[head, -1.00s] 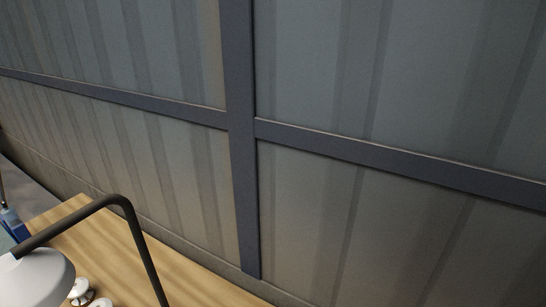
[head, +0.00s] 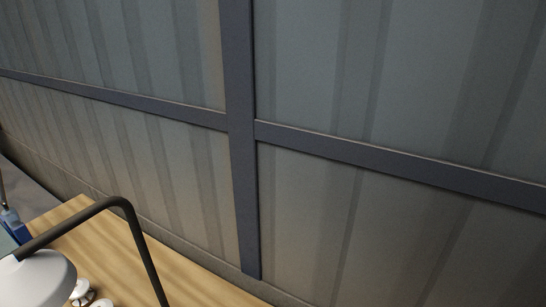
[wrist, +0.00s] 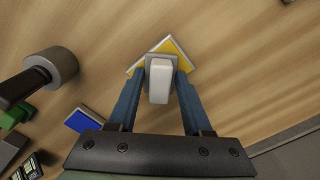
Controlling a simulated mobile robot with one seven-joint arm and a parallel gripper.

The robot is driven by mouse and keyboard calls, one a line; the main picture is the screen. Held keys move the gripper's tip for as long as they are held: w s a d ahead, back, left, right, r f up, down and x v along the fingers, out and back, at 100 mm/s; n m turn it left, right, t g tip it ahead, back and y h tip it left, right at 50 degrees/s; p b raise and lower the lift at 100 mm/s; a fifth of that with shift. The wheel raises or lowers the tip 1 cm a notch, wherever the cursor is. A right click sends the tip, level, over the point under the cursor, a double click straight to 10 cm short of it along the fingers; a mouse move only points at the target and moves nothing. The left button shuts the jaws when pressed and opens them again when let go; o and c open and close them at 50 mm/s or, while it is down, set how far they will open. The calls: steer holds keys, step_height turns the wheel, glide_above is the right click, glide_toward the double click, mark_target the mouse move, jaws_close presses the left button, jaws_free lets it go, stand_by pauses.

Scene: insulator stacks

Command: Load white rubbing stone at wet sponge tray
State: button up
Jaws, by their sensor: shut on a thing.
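A white rubbing stone (wrist: 158,80) is between the blue fingers of my gripper (wrist: 159,85) in the wrist view, and the gripper is shut on it. The wet sponge tray (wrist: 138,69), with a yellow sponge (wrist: 173,48) in it, is behind the stone in that view, partly covered by the stone and fingers. The stone overlaps the tray in the picture; I cannot tell whether they touch. The head view shows none of the gripper, stone or tray.
A dark lamp base (wrist: 54,68) stands left of the tray. A blue item (wrist: 84,121) and a green item (wrist: 14,115) are at the lower left. The head view shows a lamp (head: 42,277), small white discs (head: 80,290) and a wall (head: 330,85). Bare wood (wrist: 235,75) lies right of the tray.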

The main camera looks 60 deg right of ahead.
steer(key=shift+s+a, duration=0.1)
step_height(320, 180, up, 7)
steer(key=p, duration=0.7)
steer(key=shift+p, duration=0.35)
stand_by(0.9)
